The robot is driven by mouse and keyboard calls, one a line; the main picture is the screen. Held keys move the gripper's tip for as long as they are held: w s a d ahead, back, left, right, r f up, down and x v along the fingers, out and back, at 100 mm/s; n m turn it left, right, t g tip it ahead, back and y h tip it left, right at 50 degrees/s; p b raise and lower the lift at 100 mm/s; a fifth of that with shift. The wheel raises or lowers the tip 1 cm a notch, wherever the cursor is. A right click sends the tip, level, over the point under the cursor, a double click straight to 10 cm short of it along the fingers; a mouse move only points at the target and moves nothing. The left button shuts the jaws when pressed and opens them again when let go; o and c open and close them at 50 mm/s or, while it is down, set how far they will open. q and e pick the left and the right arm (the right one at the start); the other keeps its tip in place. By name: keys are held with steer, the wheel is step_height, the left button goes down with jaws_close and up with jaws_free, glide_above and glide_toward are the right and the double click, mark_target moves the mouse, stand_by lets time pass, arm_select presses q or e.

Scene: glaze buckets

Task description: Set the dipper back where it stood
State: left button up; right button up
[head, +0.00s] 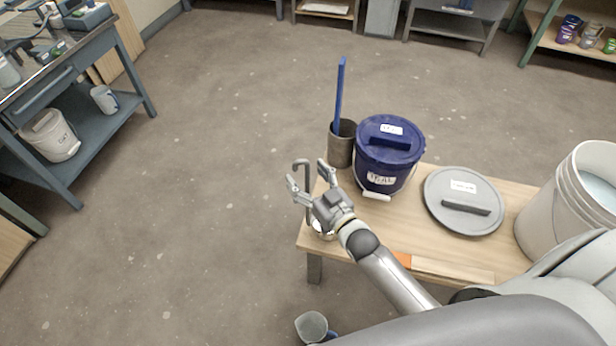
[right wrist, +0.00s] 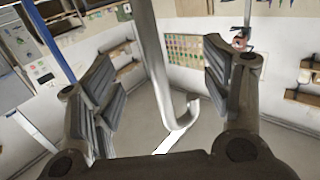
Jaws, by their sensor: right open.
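The dipper (head: 308,207) is a grey metal rod with a hooked top, at the left end of the wooden bench (head: 515,205). A round light-coloured part shows low behind my right wrist, probably its cup; whether it touches the bench is hard to tell. My right gripper (head: 308,182) is open, with its fingers on either side of the rod. In the right wrist view, the dipper's hooked rod (right wrist: 158,75) stands between the two spread fingers (right wrist: 165,90), with gaps on both sides. My left gripper is not in view.
A grey canister (head: 340,150) with a blue stick stands behind the gripper, beside a lidded blue bucket (head: 385,165). A grey lid (head: 463,190) lies mid-bench. An open white bucket (head: 560,225) stands right. A grey cup (head: 311,326) is below the bench's front.

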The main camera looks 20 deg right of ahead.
steer(key=shift+s, duration=0.25)
steer(key=shift+s+d, duration=0.1)
steer(key=shift+s, duration=0.05)
steer(key=shift+s+d, duration=0.25)
steer(key=shift+s, duration=1.05)
steer(key=shift+s+d, duration=0.25)
steer(key=shift+s, duration=1)
steer(key=s+d+p, duration=0.1)
steer(key=s+p, duration=0.2)
steer(key=s, duration=0.5)
steer(key=shift+s+d+r, duration=0.15)
steer(key=shift+s+d, duration=0.15)
steer(key=shift+s, duration=0.1)
